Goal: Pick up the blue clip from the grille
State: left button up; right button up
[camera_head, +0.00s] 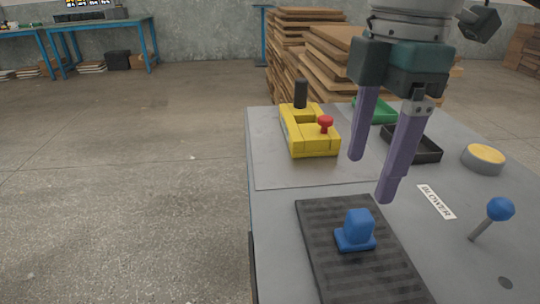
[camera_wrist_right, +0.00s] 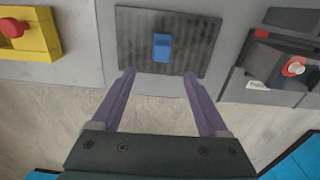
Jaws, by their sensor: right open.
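The blue clip (camera_head: 357,229) stands upright on the dark ribbed grille (camera_head: 385,280) at the front of the grey console. My right gripper (camera_head: 373,178) hangs above the console, behind and above the clip, with its two purple fingers apart and nothing between them. In the right wrist view the clip (camera_wrist_right: 162,47) lies on the grille (camera_wrist_right: 200,35), beyond the tips of the open fingers (camera_wrist_right: 158,75) and roughly centred between them. My left gripper is not in view.
A yellow box (camera_head: 312,140) with a red knob and black lever stands behind the grille. A blue-knobbed lever (camera_head: 498,210), a "BLOWER" label (camera_head: 436,201), a yellow round button (camera_head: 485,156), a black tray (camera_head: 425,155) and a green tray (camera_head: 388,116) share the console.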

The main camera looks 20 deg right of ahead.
aim_at(362, 215)
jog(key=f, duration=0.4)
jog(key=shift+s+d+f, duration=0.15)
jog(key=shift+s+f, duration=0.1)
jog(key=shift+f, duration=0.05)
notch_tip(362, 215, down, 6)
jog(key=shift+d+r+b, duration=0.1)
jog(key=shift+r+b, duration=0.15)
jog(key=shift+b, duration=0.45)
jog(key=shift+w, duration=0.1)
grip_shut()
